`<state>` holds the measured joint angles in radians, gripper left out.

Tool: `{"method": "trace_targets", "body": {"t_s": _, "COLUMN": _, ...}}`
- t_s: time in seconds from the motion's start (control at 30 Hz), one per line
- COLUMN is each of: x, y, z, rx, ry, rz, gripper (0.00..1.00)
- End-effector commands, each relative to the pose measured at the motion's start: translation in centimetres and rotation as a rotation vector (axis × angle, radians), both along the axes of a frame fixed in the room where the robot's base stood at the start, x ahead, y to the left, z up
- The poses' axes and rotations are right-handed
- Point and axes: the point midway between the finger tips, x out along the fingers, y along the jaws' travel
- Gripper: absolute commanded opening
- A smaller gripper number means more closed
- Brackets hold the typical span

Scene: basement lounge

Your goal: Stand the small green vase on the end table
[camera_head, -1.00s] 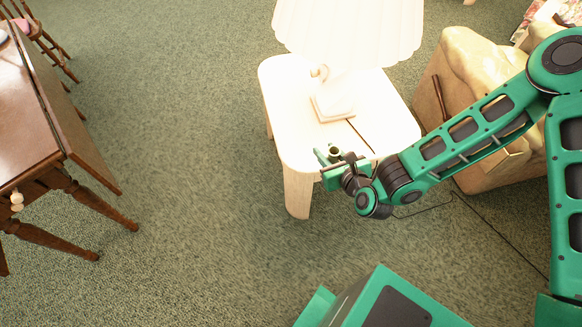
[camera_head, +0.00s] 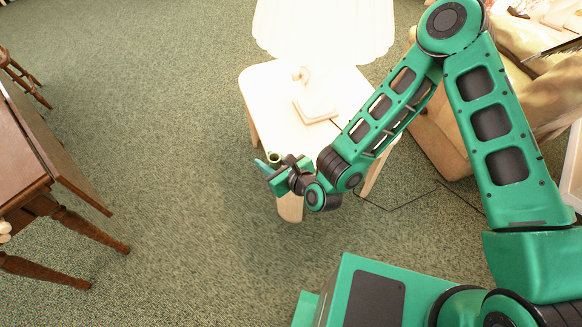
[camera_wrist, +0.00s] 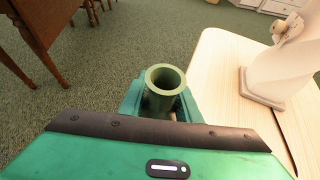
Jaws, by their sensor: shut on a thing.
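The small green vase (camera_wrist: 165,80) is upright between my gripper's fingers in the wrist view, its round mouth facing up. In the head view the vase (camera_head: 274,157) shows as a small dark-mouthed shape at my gripper (camera_head: 270,165). My gripper, also in the wrist view (camera_wrist: 162,100), is shut on it. The pale end table (camera_head: 262,92) is beyond; its near left edge lies by my gripper. In the wrist view the end table (camera_wrist: 215,75) is to the right of the vase. The vase's base is hidden, so I cannot tell how high it is.
A white lamp (camera_head: 318,100) stands on the end table, its base on the middle of the top. The front left part of the top is bare. A brown wooden table (camera_head: 50,150) is at the left, an armchair (camera_head: 440,130) at the right. Green carpet lies between.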

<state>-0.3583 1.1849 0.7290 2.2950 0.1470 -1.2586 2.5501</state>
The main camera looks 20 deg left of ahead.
Motion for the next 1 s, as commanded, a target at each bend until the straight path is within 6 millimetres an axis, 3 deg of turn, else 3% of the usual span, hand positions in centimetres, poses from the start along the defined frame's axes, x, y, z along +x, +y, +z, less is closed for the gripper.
{"method": "trace_targets", "body": {"t_s": 0.27, "x": 0.6, "y": -0.2, "z": -0.5, "rx": -0.003, "ry": 0.002, "rz": -0.004, "gripper": 0.05}}
{"method": "trace_targets", "body": {"t_s": 0.47, "x": 2.3, "y": -0.2, "z": -1.3, "rx": -0.003, "ry": -0.001, "rz": -0.006, "gripper": 0.05}}
{"method": "trace_targets", "body": {"t_s": 0.8, "x": 8.8, "y": -0.2, "z": -5.0, "rx": -0.005, "ry": -0.007, "rz": -0.006, "gripper": 0.05}}
{"method": "trace_targets", "body": {"t_s": 1.0, "x": 11.2, "y": -0.3, "z": -6.5, "rx": -0.004, "ry": -0.004, "rz": -0.005, "gripper": 0.05}}
